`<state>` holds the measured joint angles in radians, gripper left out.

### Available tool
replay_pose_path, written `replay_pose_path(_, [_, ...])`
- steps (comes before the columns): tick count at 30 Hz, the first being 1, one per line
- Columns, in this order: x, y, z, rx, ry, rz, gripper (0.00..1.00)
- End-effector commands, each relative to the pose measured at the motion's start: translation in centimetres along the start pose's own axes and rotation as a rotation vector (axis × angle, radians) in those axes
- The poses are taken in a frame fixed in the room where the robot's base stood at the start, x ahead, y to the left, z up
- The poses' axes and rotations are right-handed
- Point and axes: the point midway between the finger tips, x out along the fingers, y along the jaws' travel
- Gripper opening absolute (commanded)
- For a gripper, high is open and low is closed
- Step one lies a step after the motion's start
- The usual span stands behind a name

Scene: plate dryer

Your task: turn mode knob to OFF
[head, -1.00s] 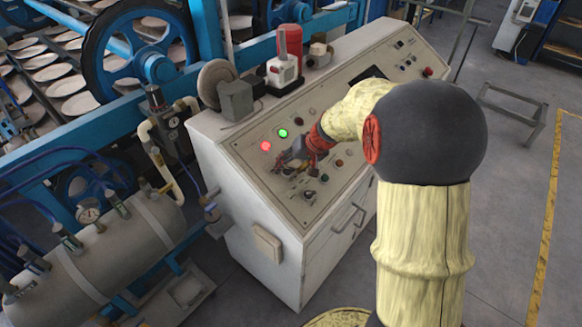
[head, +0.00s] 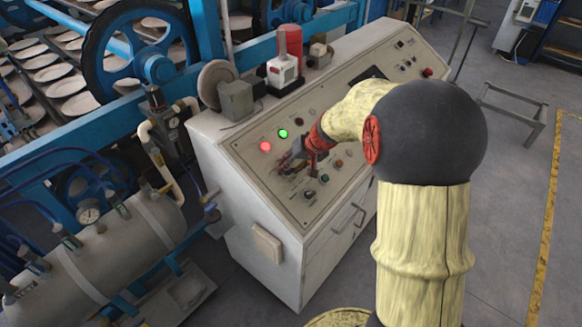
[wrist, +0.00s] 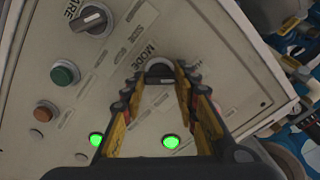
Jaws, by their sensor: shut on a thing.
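The mode knob (wrist: 160,73) is a dark round knob with a grey grip bar, beside the printed word MODE on the cream panel (wrist: 215,40). In the wrist view my gripper (wrist: 157,78) has one finger on each side of the knob and is shut on it. The bar looks roughly crosswise between the fingers. Small labels beside the knob are partly covered or too blurred to read surely. In the head view my gripper (head: 294,158) is at the sloped panel, below the lit lamps, and hides the knob.
A second selector knob (wrist: 92,18), a green button (wrist: 65,73) and an orange button (wrist: 46,111) are nearby. A red lamp (head: 265,146) and a green lamp (head: 283,133) are lit. A red cylinder (head: 290,45) stands on the console top.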

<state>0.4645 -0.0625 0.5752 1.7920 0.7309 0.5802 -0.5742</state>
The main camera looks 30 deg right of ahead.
Motion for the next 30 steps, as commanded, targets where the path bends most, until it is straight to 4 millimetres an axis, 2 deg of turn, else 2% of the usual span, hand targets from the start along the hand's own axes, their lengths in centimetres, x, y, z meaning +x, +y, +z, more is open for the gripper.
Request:
replay_pose_path(5, [-0.07,0.0,-0.01,0.077,0.0,0.0,0.05])
replay_pose_path(21, [-0.14,0.06,0.01,0.511,-0.001,0.002,0.05])
replay_pose_path(30, [-0.1,0.12,0.02,0.687,0.0,0.002,0.05])
